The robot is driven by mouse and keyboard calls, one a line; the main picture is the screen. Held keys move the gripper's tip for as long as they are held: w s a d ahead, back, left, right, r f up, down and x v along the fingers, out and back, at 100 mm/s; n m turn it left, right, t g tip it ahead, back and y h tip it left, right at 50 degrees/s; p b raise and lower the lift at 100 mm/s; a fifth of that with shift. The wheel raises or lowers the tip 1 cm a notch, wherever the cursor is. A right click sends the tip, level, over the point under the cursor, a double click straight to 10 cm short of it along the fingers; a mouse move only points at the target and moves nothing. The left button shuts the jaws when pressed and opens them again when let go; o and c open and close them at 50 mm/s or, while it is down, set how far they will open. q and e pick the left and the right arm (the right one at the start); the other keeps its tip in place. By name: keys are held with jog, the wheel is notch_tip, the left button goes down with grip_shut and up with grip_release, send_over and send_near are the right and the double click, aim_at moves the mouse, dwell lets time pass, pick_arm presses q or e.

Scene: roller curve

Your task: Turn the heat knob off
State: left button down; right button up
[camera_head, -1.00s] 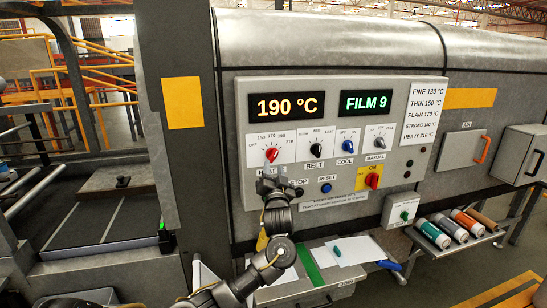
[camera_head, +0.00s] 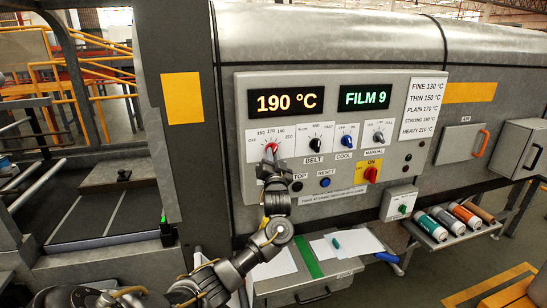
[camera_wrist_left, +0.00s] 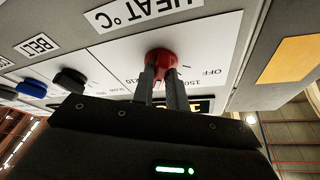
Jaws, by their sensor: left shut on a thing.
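The red heat knob (camera_head: 271,148) is on the left of the control panel (camera_head: 344,188), under the orange display (camera_head: 286,102) that reads 190 °C. Its scale shows OFF at the left end, then 150, 170, 190 and 210. My left gripper (camera_head: 271,162) is at the knob from below, and its fingers cover part of the dial. In the left wrist view the two fingers (camera_wrist_left: 160,82) are closed on the red knob (camera_wrist_left: 161,58), near the HEAT °C label (camera_wrist_left: 145,12). The exact pointer direction is hard to tell. My right gripper is not in view.
The black belt knob (camera_head: 314,144), blue cool knob (camera_head: 345,141) and manual knob (camera_head: 378,137) are to the right. The stop button (camera_head: 297,186), blue reset button (camera_head: 325,182) and red switch (camera_head: 371,174) sit below. A shelf with papers (camera_head: 345,244) is under the panel.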

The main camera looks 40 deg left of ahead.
pick_arm(q)
jog(key=shift+w+d+r+n+g+y+b, duration=0.15)
jog(key=shift+n+g+y+b, duration=0.65)
jog(key=shift+n+g+b, duration=1.95)
jog(key=shift+w+d+n+g+y+b, duration=0.15)
jog(key=shift+n+g+y+b, duration=0.7)
jog(key=shift+n+b, duration=3.8)
jog(key=shift+w+d+r+n+g+y+b, duration=0.15)
jog(key=shift+n+g+y+b, duration=0.6)
jog(key=shift+n+g+b, duration=2.8)
jog(key=n+t+p, duration=0.2)
jog(key=n+t, duration=0.1)
jog(key=shift+a+t, duration=0.1)
jog(key=shift+t, duration=0.15)
jog(key=c, duration=1.4)
grip_release()
jog(key=shift+a, duration=0.1)
jog(key=shift+f, duration=0.1)
